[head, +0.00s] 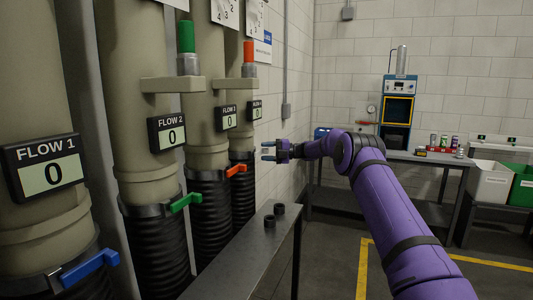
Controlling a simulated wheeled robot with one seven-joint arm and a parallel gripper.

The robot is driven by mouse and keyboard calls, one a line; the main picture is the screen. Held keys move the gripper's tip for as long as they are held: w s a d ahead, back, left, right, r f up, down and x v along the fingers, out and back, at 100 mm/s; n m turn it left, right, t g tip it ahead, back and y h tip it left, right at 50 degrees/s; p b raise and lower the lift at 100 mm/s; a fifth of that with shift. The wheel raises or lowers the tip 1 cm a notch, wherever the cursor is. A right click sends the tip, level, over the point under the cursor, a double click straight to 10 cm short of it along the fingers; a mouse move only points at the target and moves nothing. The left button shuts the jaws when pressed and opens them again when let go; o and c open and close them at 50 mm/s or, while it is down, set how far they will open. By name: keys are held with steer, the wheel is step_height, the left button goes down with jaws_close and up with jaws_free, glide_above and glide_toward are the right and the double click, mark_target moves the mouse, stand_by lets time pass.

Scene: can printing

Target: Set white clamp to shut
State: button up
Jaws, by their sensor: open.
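I cannot make out a white clamp in the head view. The fourth pipe, with the farthest flow display (255,111), has a dark collar (242,156) low on it, and no handle can be told there. The nearer collars carry a blue clamp handle (92,267), a green clamp handle (186,201) and an orange clamp handle (236,170). My gripper (267,151) is open and empty, pointing left. In the picture it is just right of the fourth pipe's collar, apart from it.
A dark narrow bench (245,262) stands in front of the pipes, with two small dark cylinders (275,214) on it. A table with a blue machine (398,100) and cans is at the back right. Bins (490,183) stand far right. Floor with a yellow line (363,270) lies right of the bench.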

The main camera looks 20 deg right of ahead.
steer(key=v, duration=1)
steer(key=shift+d, duration=0.4)
steer(key=shift+s, duration=0.1)
steer(key=shift+r, duration=0.1)
